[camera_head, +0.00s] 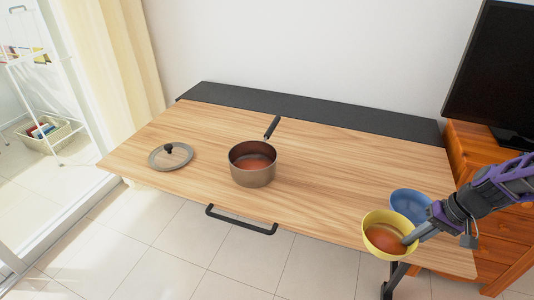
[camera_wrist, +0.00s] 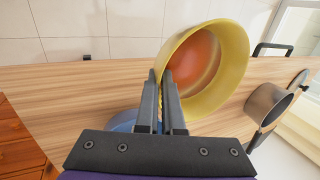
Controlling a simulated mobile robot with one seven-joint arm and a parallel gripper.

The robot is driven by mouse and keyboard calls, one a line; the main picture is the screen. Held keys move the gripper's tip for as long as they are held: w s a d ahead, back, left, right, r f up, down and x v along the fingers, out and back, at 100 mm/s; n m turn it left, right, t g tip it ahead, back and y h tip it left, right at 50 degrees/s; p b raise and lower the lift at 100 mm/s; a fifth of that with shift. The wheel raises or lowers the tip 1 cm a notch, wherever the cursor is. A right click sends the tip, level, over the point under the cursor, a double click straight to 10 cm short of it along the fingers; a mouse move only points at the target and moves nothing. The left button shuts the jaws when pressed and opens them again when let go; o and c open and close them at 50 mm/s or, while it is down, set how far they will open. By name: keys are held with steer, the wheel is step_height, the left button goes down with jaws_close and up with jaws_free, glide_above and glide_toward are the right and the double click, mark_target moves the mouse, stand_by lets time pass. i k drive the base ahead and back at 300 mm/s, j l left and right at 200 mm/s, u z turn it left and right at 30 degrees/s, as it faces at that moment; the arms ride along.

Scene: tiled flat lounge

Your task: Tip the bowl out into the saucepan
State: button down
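The yellow bowl (camera_head: 370,240) is at the table's front right, overlapping the front edge in the head view. It has an orange-brown inside; I cannot tell whether this is its contents. My gripper (camera_head: 412,238) is shut on the bowl's rim, one finger each side of the wall. In the wrist view my fingers (camera_wrist: 161,78) pinch the yellow bowl (camera_wrist: 238,62), which seems raised above the table. The saucepan (camera_head: 252,178) stands upright and uncovered mid-table, its handle pointing to the back; its inside is reddish brown. It also shows in the wrist view (camera_wrist: 262,106).
A blue bowl (camera_head: 408,200) stands close behind the yellow bowl, partly hidden. A lid (camera_head: 160,160) lies left of the saucepan on the wooden table (camera_head: 320,170). A dark screen (camera_head: 495,75) on a wooden cabinet (camera_head: 470,142) is at right. The table between bowl and saucepan is clear.

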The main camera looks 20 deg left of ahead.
mark_target(253, 164)
steer(key=j+z, duration=0.15)
steer(key=j, duration=0.4)
steer(key=j+z, duration=0.2)
steer(key=j, duration=0.35)
steer(key=k+j+z, duration=0.15)
steer(key=j, duration=0.35)
